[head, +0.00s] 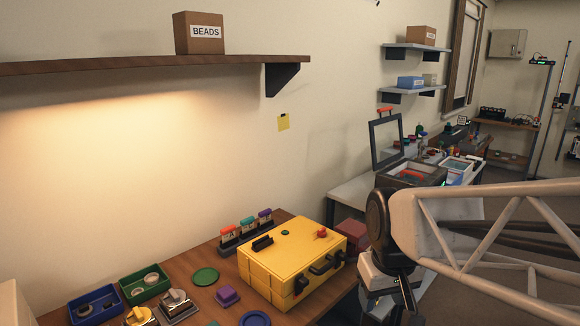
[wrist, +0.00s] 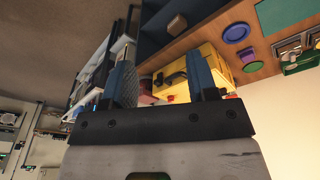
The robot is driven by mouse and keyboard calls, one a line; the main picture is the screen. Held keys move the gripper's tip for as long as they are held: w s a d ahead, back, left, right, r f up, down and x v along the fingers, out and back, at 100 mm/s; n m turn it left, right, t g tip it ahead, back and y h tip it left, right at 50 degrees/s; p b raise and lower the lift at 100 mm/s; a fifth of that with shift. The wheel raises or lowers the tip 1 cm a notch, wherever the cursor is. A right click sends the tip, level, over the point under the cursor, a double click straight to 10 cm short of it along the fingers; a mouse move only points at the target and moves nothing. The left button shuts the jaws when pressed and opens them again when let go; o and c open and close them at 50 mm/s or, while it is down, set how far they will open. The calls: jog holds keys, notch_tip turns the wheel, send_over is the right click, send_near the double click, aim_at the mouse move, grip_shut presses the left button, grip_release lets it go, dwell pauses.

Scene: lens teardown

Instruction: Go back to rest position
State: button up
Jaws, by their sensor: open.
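My gripper (wrist: 164,58) shows in the wrist view with its two fingers spread apart and nothing between them. The yellow case (wrist: 172,75) shows behind and between the fingers, apart from them. In the head view my arm comes in from the right, and its wrist (head: 385,275) hangs beside the right end of the wooden workbench. My fingertips cannot be made out there. The yellow case (head: 290,262) sits shut on the workbench, with black latches on its front and a red knob on top.
On the workbench (head: 180,262) are a green disc (head: 205,277), a purple block (head: 227,296), a blue tray (head: 96,305), a green tray (head: 146,284) and a rack of coloured-top items (head: 245,232). A wooden shelf (head: 120,66) holds a BEADS box (head: 199,33). Another bench stands behind my arm.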

jog(key=s+d+m, duration=0.2)
jog(key=s, duration=0.7)
jog(key=shift+d+f+t, duration=0.15)
jog(key=shift+f+t, duration=0.15)
jog(key=shift+f, duration=0.05)
